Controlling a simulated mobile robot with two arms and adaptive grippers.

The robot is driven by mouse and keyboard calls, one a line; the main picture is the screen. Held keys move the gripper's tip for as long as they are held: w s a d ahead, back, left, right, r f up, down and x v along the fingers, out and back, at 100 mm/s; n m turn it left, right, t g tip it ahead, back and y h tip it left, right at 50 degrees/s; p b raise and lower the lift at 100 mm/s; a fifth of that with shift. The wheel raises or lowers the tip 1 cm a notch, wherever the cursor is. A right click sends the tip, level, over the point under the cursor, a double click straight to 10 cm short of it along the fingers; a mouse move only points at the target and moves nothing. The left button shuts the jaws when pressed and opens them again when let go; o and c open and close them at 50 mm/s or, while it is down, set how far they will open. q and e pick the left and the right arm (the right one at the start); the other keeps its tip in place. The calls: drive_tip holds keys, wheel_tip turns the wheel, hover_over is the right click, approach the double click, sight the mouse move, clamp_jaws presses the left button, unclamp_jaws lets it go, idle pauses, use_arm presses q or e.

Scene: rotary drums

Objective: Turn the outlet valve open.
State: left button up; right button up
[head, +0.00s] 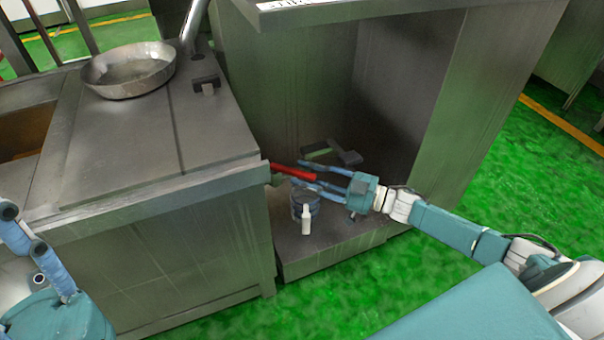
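The outlet valve's red handle (291,171) sticks out to the right from the side of the metal counter, near its front corner. My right gripper (297,173) reaches in from the right. Its two blue fingers are spread, with the red handle between them. A gap seems to show between handle and fingers, though contact is hard to judge. The valve body is mostly hidden beside the counter edge. My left gripper (24,230) is at the lower left in front of the counter, with its fingers apart and nothing between them.
A dark-and-green object (345,156) lies behind. A metal pan (129,70) sits on the counter. Green floor is free at the right.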

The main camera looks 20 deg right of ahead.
drive_tip(key=v, duration=1)
drive_tip(key=shift+s+d, duration=0.3)
drive_tip(key=shift+r, duration=0.1)
